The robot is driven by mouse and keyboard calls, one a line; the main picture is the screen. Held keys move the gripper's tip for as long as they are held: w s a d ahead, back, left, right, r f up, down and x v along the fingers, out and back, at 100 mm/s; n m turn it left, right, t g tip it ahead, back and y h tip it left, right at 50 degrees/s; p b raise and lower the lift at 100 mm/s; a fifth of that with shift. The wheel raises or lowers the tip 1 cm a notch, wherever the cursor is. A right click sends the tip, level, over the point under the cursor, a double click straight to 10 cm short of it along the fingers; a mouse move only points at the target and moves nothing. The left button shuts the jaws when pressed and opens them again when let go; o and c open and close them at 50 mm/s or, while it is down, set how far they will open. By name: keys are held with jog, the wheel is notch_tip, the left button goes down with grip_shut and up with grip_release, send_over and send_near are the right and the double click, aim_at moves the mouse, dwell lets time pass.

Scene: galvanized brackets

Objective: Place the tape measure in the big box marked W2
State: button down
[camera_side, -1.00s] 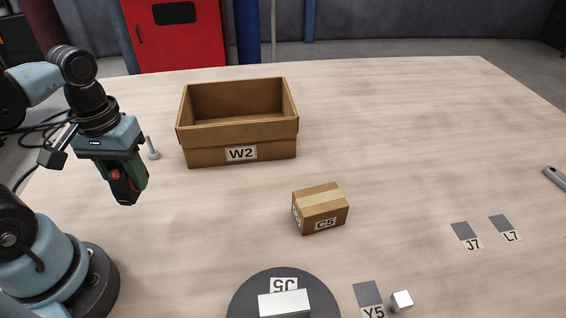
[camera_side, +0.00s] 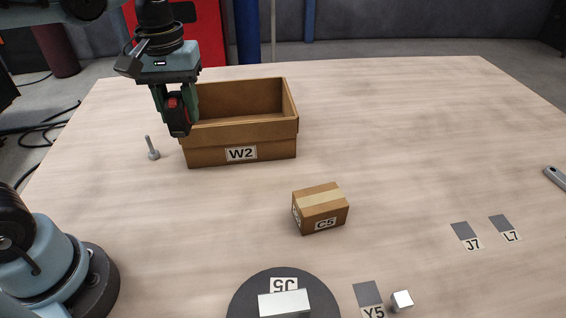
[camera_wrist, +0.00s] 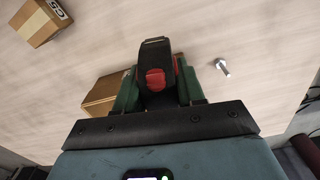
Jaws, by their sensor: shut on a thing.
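The tape measure (camera_side: 178,115), black with a red part, is held between the green fingers of my gripper (camera_side: 176,100). It also shows in the wrist view (camera_wrist: 156,75), between the green fingers. The big open cardboard box marked W2 (camera_side: 215,152) stands on the table. In the side view my gripper and the tape measure overlap the box's left end; I cannot tell if they are over its opening. In the wrist view part of a cardboard box (camera_wrist: 102,92) shows left of the gripper, partly hidden by a finger.
A bolt (camera_side: 152,149) stands head down left of the W2 box. A small closed box marked C5 (camera_side: 320,209) lies in front. A dark round disc (camera_side: 240,298) with a metal block (camera_side: 284,303) and a small metal cube (camera_side: 402,300) are at the front. The right side is mostly clear.

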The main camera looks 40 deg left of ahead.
jog(key=w+a+f+n, duration=0.1)
jog(key=w+f, duration=0.2)
jog(key=w, duration=0.8)
jog(key=w+a+f+n, duration=0.1)
jog(key=w+f, duration=0.3)
jog(key=w, duration=0.7)
notch_tip(320, 180, down, 9)
jog(key=shift+f, duration=0.2)
jog(key=shift+f, duration=0.15)
jog(key=c, duration=0.7)
grip_release()
